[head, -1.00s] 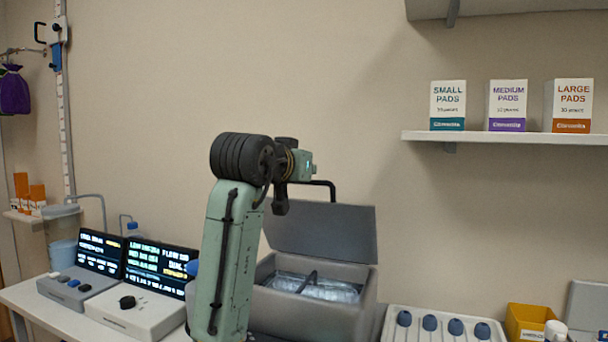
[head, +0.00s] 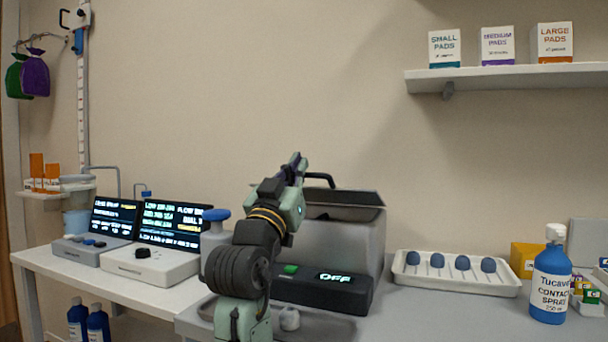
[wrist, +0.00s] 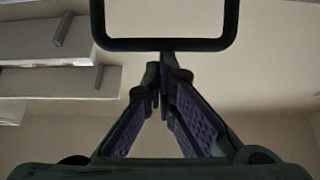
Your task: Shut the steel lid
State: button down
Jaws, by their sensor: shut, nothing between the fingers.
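The steel lid (head: 350,197) sits on the grey box (head: 365,243) in the head view. It is low and tilted, with a dark band under its edge; I cannot tell whether it is fully down. Its dark handle (head: 320,177) rises at its back left, and a black handle loop (wrist: 163,45) fills the top of the wrist view. My gripper (head: 297,160) is raised at the lid's left, close to the handle. In the wrist view, my gripper's fingers (wrist: 158,105) are together and empty, just below the loop's bar. Contact cannot be judged.
An OFF display unit (head: 322,290) stands before the box. A pump bottle (head: 214,243) and monitors (head: 172,225) stand left. A white tray with blue knobs (head: 455,275) and a blue spray bottle (head: 550,280) stand right. A shelf (head: 510,76) is above right.

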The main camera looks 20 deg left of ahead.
notch_tip(320, 180, down, 8)
jog(key=s+b, duration=0.2)
jog(key=b, duration=0.3)
jog(key=shift+f+t, duration=0.2)
jog(key=shift+t, duration=0.1)
